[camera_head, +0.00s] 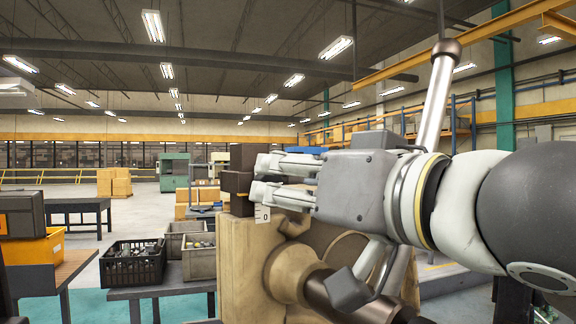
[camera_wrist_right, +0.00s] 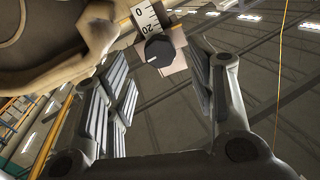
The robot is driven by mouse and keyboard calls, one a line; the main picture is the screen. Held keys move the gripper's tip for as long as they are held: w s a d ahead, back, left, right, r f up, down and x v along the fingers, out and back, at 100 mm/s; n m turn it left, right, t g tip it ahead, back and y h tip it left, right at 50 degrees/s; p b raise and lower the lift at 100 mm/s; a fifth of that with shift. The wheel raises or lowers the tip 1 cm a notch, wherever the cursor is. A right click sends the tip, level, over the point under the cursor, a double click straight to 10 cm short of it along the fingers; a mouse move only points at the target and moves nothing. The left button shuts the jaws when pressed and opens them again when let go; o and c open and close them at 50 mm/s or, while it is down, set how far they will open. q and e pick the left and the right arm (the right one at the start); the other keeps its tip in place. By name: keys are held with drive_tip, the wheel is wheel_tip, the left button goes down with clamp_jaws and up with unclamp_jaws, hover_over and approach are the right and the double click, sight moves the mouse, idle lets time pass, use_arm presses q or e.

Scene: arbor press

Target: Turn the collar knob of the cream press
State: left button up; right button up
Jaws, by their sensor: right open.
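The cream press (camera_head: 238,265) stands close in front of me, its body partly behind my right arm. In the right wrist view its dark round collar knob (camera_wrist_right: 159,50) shows beside a white scale band (camera_wrist_right: 147,19) marked 0 and 20. The white scale also shows in the head view (camera_head: 262,215), just below my fingertips. My right gripper (camera_head: 260,177) is open, its fingers pointing left above the press body. In the right wrist view the knob appears between the two fingertips (camera_wrist_right: 157,58); contact cannot be told. My left gripper is not in view.
The press's steel lever (camera_head: 436,95) rises behind my right gripper. Dark blocks (camera_head: 238,182) stand just left of the fingertips. A black crate (camera_head: 132,265) and a grey bin (camera_head: 198,262) sit on a bench at left. An orange bin (camera_head: 35,247) is farther left.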

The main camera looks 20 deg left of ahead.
sight(273, 182)
drive_tip(key=shift+p+x, duration=0.7)
drive_tip(key=shift+x, duration=1.4)
drive_tip(key=shift+c, duration=0.4)
drive_tip(key=c, duration=0.9)
drive_tip(key=shift+w+f+m+b, duration=0.1)
drive_tip(key=shift+f+m+b, duration=0.05)
drive_tip(key=shift+m+b, duration=4.45)
drive_tip(key=shift+f+m+b, duration=0.1)
drive_tip(key=shift+m+b, duration=4.3)
drive_tip(key=shift+m, duration=0.4)
drive_tip(key=shift+c, duration=0.2)
